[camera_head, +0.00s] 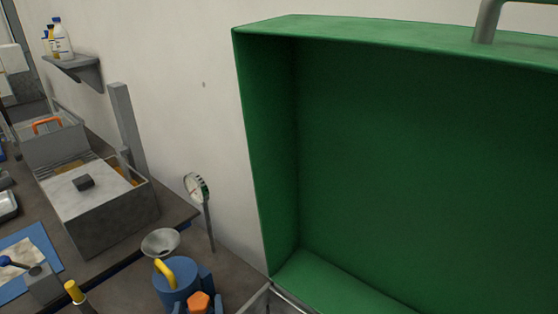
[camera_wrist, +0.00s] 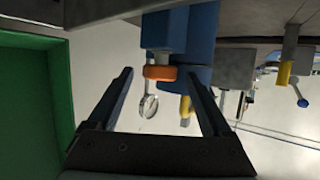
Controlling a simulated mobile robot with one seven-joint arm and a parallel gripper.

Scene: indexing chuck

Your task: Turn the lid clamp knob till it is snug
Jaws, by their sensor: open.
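A blue device (camera_head: 176,287) with a curved yellow handle (camera_head: 165,270) stands at the bottom of the head view. An orange knob (camera_head: 198,302) is on its front; this looks like the lid clamp knob. In the wrist view, which appears upside down, the orange knob (camera_wrist: 159,72) shows at the end of a blue part of the device (camera_wrist: 203,40). My gripper (camera_wrist: 161,78) is open, its two dark fingers apart with the knob seen between their tips. The fingers do not appear to touch it. My gripper is not seen in the head view.
A large green open-fronted housing (camera_head: 262,130) fills the right of the head view and shows at the left of the wrist view (camera_wrist: 30,115). Near the device are a funnel-like bowl (camera_head: 161,243) and a round gauge on a stem (camera_head: 197,188). A grey box (camera_head: 112,218) stands behind.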

